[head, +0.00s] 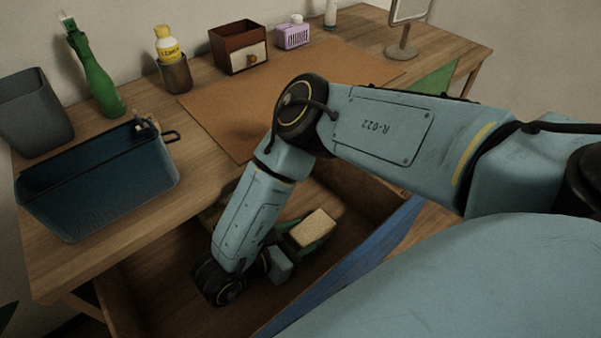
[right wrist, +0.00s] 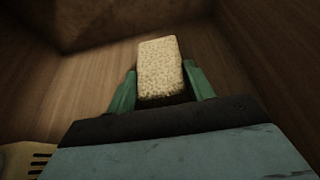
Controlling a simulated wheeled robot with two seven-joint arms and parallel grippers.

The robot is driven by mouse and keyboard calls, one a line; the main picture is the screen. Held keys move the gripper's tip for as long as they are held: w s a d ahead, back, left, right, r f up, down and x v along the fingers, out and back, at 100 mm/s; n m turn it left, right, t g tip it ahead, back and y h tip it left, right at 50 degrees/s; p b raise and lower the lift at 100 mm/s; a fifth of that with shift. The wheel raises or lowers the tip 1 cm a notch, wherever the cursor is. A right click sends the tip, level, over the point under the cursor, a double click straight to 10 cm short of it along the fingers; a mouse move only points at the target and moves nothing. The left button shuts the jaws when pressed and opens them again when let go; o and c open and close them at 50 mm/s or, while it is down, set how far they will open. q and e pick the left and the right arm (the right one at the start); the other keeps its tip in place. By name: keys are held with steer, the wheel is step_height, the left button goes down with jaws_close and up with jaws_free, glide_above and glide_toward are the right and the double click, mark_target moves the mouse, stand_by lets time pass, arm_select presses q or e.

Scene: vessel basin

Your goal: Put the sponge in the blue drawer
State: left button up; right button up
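The pale yellow sponge (head: 319,227) is between the green fingers of my right gripper (head: 308,243), inside the open drawer with the blue front (head: 342,278). In the right wrist view the sponge (right wrist: 160,68) sits between the two green fingertips (right wrist: 160,88), which meet its sides. The wooden drawer walls (right wrist: 255,45) rise around it. I cannot tell whether the sponge touches the drawer floor. My left gripper is not in view.
A dark blue basin (head: 100,185) stands on the table's left, by a green bottle (head: 97,85) and a grey bin (head: 35,115). A tan slotted thing (right wrist: 25,160) shows low in the wrist view. My right forearm crosses above the brown mat (head: 225,110).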

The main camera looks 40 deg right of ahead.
steer(key=o, duration=0.4)
steer(key=shift+c, duration=0.2)
steer(key=p+v, duration=0.1)
steer(key=v, duration=0.9)
steer(key=shift+a+r, duration=0.2)
steer(key=shift+a, duration=0.1)
steer(key=shift+a+r, duration=0.2)
steer(key=shift+a, duration=0.4)
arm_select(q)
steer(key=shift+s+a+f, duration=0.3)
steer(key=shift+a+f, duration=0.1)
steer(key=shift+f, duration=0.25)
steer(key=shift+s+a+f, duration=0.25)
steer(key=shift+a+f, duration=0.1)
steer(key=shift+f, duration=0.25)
